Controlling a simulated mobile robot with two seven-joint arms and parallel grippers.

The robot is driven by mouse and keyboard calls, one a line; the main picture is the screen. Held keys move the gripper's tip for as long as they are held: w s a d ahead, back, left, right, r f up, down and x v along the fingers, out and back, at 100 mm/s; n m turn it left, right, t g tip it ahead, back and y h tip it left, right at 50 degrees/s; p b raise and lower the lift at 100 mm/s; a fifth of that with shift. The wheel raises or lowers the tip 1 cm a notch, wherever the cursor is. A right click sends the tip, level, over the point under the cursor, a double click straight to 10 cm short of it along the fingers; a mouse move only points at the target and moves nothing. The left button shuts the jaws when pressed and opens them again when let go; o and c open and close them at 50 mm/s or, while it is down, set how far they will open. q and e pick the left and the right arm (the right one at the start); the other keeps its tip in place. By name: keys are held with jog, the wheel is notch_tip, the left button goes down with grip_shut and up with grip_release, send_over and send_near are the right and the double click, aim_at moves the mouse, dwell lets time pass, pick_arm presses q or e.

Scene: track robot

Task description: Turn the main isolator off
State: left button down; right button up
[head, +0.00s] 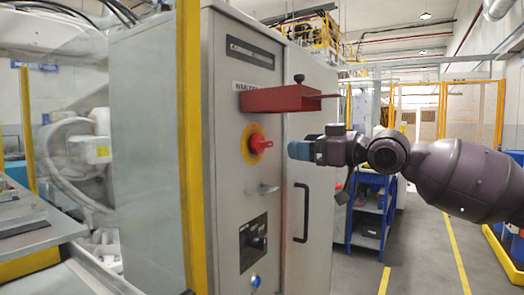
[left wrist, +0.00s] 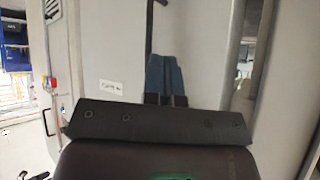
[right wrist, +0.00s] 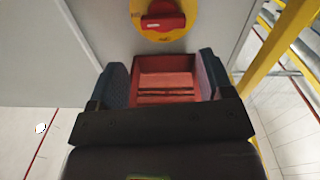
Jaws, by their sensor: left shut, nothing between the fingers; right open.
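The main isolator is a red handle (head: 262,144) on a round yellow plate (head: 249,151) on the front of a grey cabinet (head: 228,200). In the right wrist view the red handle (right wrist: 163,22) lies across the yellow plate (right wrist: 163,6) at the top edge. My right gripper (head: 300,151) is to the right of the handle, apart from it. In its own view this gripper (right wrist: 161,72) is open, with nothing held. My left gripper (left wrist: 164,72) shows only in its wrist view, shut and empty before a grey panel.
A red box-like guard (head: 285,99) juts out above the isolator; it also shows between the right fingers (right wrist: 168,64), beyond them. A black door handle (head: 301,212) and small grey latch (head: 269,188) sit lower. A yellow post (head: 189,120) stands left. Blue shelving (head: 368,215) stands behind.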

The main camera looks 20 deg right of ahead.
aim_at(267, 142)
jog(key=shift+m, duration=0.6)
jog(key=b+x, duration=0.1)
jog(key=x, duration=0.7)
jog(key=shift+w+a, duration=0.15)
jog(key=shift+a, duration=0.2)
jog(key=shift+b+x, duration=0.3)
jog(key=shift+x, duration=0.65)
jog(key=shift+r, duration=0.15)
jog(key=c, duration=0.6)
